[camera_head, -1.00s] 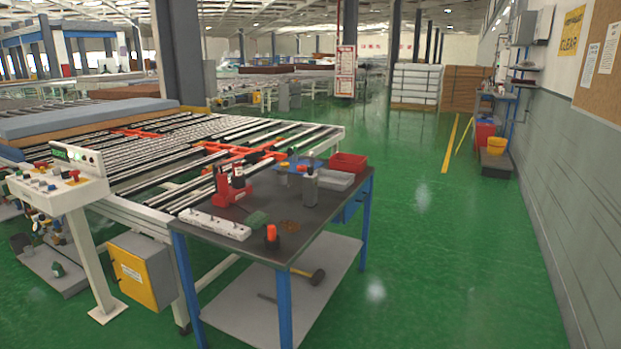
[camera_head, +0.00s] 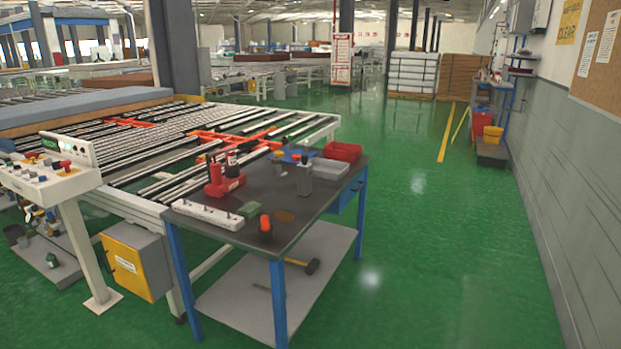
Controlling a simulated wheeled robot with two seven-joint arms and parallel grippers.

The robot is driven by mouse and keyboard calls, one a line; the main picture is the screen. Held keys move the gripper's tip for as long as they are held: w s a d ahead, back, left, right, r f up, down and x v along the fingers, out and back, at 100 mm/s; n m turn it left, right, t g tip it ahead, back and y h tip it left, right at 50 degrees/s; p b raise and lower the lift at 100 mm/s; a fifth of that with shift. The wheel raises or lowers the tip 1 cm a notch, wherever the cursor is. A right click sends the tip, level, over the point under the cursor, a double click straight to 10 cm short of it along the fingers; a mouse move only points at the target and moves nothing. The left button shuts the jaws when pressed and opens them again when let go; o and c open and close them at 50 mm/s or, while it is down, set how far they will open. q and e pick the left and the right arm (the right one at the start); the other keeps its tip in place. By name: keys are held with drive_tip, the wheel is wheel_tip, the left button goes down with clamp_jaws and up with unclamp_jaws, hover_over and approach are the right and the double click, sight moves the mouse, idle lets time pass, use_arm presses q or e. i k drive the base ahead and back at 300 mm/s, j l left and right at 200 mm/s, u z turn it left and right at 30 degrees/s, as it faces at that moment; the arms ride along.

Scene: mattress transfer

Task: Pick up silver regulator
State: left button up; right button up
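A grey, upright, canister-like item (camera_head: 304,179) stands toward the back of the dark-topped workbench (camera_head: 305,215), near its right side. It may be the silver regulator, but it is too small to tell. A small fitting with a yellow top (camera_head: 278,163) stands behind it to the left. Small metal and coloured fittings (camera_head: 38,219) also show at the far left, below the control panel; I cannot tell what they are. Neither of my grippers is in view.
The bench also holds a red holder with bottles (camera_head: 223,184), a white strip (camera_head: 208,214), an orange-topped item (camera_head: 265,226), a grey tray (camera_head: 330,168) and a red bin (camera_head: 342,151). A control panel (camera_head: 70,182) and roller conveyor (camera_head: 150,150) stand left. Green floor (camera_head: 430,240) is clear right.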

sight(304, 173)
drive_tip(key=i+l+z, duration=0.35)
drive_tip(key=i, duration=0.55)
drive_tip(key=i+l+z, duration=0.1)
drive_tip(key=i+z, duration=0.25)
drive_tip(key=i, duration=0.55)
drive_tip(key=i+u, duration=0.35)
drive_tip(key=i+l+u, duration=0.35)
drive_tip(key=i, duration=0.2)
drive_tip(key=i+l+u, duration=0.15)
drive_tip(key=i+u, duration=0.2)
drive_tip(key=i+l+u, duration=0.1)
drive_tip(key=i+u, duration=0.15)
drive_tip(key=u, duration=0.25)
drive_tip(key=i+l+u, duration=0.2)
drive_tip(key=u, duration=0.25)
drive_tip(key=i+l+u, duration=0.25)
drive_tip(key=u, duration=0.25)
drive_tip(key=i+l+u, duration=0.15)
drive_tip(key=l+u, duration=0.3)
